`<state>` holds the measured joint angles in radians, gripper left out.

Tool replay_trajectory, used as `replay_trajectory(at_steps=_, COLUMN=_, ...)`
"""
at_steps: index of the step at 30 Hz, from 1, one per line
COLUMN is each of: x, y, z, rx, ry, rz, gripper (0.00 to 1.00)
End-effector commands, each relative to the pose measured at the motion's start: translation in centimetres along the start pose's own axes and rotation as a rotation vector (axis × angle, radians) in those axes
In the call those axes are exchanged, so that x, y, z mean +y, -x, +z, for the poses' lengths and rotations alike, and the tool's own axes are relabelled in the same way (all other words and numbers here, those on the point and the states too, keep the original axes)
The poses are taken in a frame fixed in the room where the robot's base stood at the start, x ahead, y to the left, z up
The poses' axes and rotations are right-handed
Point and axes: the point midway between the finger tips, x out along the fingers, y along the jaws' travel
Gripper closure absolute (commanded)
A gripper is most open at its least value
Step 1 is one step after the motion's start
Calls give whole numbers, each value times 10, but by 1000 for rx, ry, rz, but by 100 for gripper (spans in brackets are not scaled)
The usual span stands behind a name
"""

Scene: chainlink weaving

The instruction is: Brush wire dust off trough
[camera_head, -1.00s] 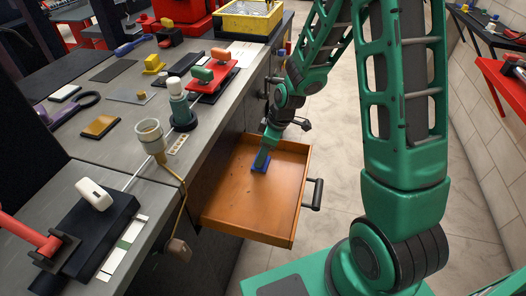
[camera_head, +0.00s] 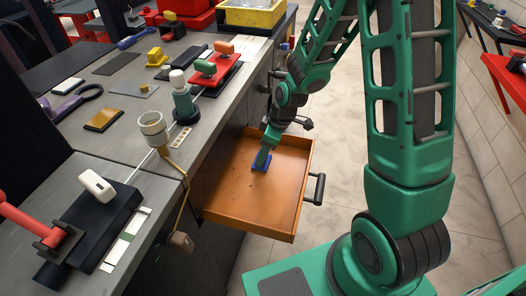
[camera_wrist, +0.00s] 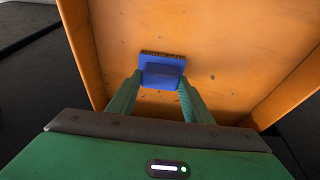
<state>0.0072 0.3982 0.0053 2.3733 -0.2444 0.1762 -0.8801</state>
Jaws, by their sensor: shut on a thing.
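The pulled-out orange wooden trough (camera_head: 240,205), shaped like a shallow drawer, juts from the bench's side and has a dark handle on its right. In the wrist view its floor (camera_wrist: 230,60) shows a few small dark specks, perhaps wire dust. My gripper (camera_head: 264,155) reaches down into the trough and is shut on a blue brush (camera_head: 261,165). In the wrist view my gripper's (camera_wrist: 160,80) two green fingers pinch the blue brush (camera_wrist: 161,65) by its raised block, with brown bristles along its far edge. I cannot tell whether the bristles touch the floor.
The grey bench (camera_head: 100,145) at left carries tools, a bottle (camera_head: 182,95), a cup on a stand (camera_head: 152,127) and a red-handled device (camera_head: 30,225). A hanging brown weight (camera_head: 181,241) is near the trough's left front corner. The floor (camera_head: 340,160) to the right is clear.

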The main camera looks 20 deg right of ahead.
Motion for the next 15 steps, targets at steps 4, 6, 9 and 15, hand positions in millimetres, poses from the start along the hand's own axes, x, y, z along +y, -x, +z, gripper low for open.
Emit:
replay_trajectory(at_steps=4, x=2, y=0, z=0, rx=-1, ry=-1, rz=-1, gripper=78)
replay_trajectory(at_steps=6, x=6, y=0, z=0, rx=-1, ry=-1, rz=1, gripper=78)
replay_trajectory(at_steps=9, x=12, y=1, z=0, rx=0, ry=-1, rz=1, gripper=78)
replay_trajectory(at_steps=15, x=20, y=2, z=-1, rx=1, ry=-1, rz=3, gripper=78)
